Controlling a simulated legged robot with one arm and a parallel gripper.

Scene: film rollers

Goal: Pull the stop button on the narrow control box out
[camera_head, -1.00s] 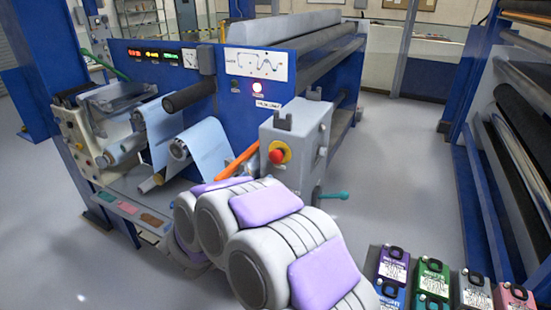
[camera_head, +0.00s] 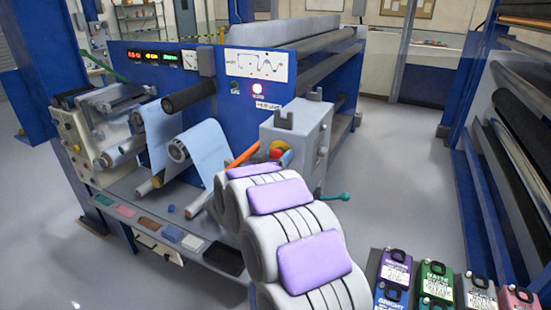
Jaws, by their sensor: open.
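The narrow control box (camera_head: 300,128) is a grey upright box in the middle of the view, with dark fittings on top. Its red stop button (camera_head: 277,153) with a yellow surround sits on the front face. My arm's grey links with purple pads rise from the bottom and overlap the lower part of the box and button area. My gripper is not visible; the arm links seem to hide it. I cannot tell whether anything touches the button or how far out it stands.
The blue roller machine (camera_head: 230,105) stands behind and left of the box. An orange bar (camera_head: 246,153) is close beside the box's left side. A teal handle (camera_head: 335,197) sticks out at the right. Coloured boxes (camera_head: 435,275) are at the lower right; the floor beyond is clear.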

